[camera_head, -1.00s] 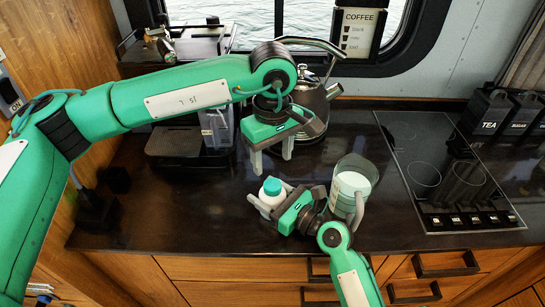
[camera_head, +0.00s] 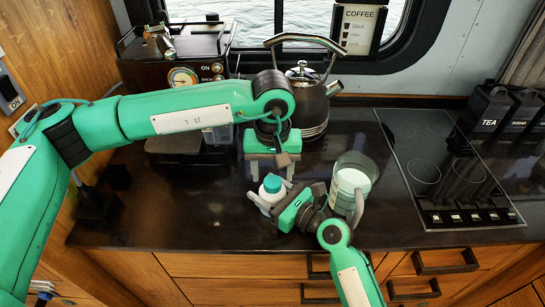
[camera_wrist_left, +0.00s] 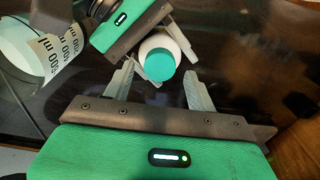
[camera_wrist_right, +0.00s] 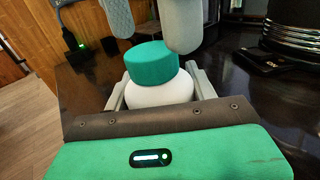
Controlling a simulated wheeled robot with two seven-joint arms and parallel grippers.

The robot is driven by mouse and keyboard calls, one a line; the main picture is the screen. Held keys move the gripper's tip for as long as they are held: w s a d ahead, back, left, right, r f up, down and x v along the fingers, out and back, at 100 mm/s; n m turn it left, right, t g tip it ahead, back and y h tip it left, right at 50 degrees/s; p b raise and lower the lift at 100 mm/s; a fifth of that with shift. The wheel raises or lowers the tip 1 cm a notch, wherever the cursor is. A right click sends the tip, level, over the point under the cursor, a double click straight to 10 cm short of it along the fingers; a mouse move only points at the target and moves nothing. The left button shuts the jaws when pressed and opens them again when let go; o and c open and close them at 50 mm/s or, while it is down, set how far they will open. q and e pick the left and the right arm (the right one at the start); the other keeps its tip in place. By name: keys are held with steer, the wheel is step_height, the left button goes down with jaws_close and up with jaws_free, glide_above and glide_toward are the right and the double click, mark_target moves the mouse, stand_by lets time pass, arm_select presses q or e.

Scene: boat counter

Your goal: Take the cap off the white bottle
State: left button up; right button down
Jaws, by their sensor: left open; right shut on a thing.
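The white bottle (camera_head: 265,198) with its teal cap (camera_head: 272,184) stands upright near the counter's front. My right gripper (camera_head: 267,191) is shut on the bottle's body, one finger on each side, as the right wrist view shows with the bottle (camera_wrist_right: 160,92) and cap (camera_wrist_right: 152,65). The cap sits on the bottle. My left gripper (camera_head: 272,172) is open and empty, pointing down just above and behind the cap. Its two fingertips (camera_wrist_right: 150,30) hang above the cap in the right wrist view. The left wrist view shows the cap (camera_wrist_left: 160,63) between and beyond those fingers.
A clear measuring jug (camera_head: 352,185) stands just right of my right gripper. A kettle (camera_head: 312,105) and coffee machine (camera_head: 185,75) are behind my left arm. A cooktop (camera_head: 440,170) lies to the right. The counter left of the bottle is clear.

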mark_target(273, 184)
arm_select(q)
steer(key=shift+f, duration=1.25)
steer(key=c, duration=1)
steer(key=shift+c, duration=0.2)
